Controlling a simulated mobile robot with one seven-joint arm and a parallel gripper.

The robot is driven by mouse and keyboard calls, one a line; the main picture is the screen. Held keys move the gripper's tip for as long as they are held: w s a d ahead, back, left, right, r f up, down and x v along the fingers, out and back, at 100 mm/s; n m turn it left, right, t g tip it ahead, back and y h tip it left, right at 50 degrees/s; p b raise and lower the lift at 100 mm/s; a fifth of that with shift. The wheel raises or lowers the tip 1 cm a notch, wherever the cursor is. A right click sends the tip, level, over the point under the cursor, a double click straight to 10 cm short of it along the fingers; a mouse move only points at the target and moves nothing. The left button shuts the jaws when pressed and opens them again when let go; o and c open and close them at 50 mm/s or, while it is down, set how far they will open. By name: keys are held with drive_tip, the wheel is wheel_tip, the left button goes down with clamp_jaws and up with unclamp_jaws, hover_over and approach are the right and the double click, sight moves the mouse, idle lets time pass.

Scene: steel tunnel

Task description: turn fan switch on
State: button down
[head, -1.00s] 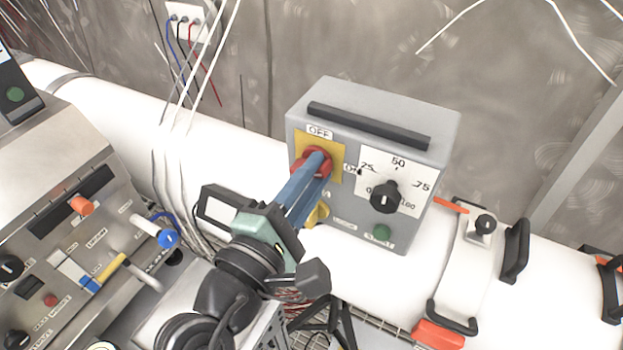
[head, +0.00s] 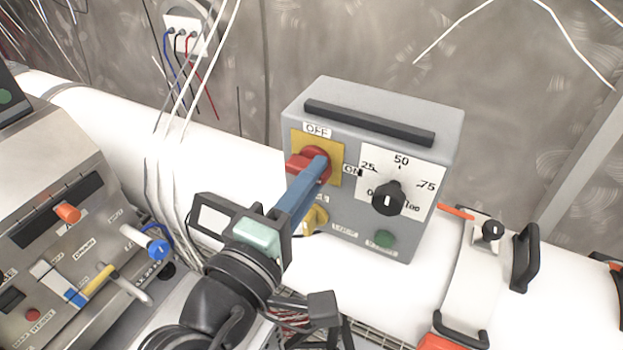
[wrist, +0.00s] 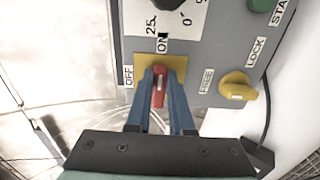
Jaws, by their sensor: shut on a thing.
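The fan switch is a red rotary handle (head: 299,163) on a yellow plate (head: 333,150), fixed to the grey control box (head: 360,115). An OFF label (head: 317,130) is above it and an ON label (head: 352,170) to its right. My gripper (head: 317,170) is at the switch, its blue fingers shut on the red handle. The wrist view shows the red handle (wrist: 158,90) between the two fingers, lined up towards the ON label (wrist: 162,44). The OFF label (wrist: 128,75) is off to the side there. In the head view the fingers hide part of the handle.
A black dial (head: 388,198) with a number scale is right of the switch, with a green button (head: 385,238) below. A yellow lock knob (head: 316,219) sits just under the switch, close to my fingers. Another control panel (head: 75,235) stands at left.

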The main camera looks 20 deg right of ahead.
drive_tip(key=c, duration=0.8)
unclamp_jaws()
drive_tip(key=b+v, duration=0.3)
drive_tip(key=v, duration=1)
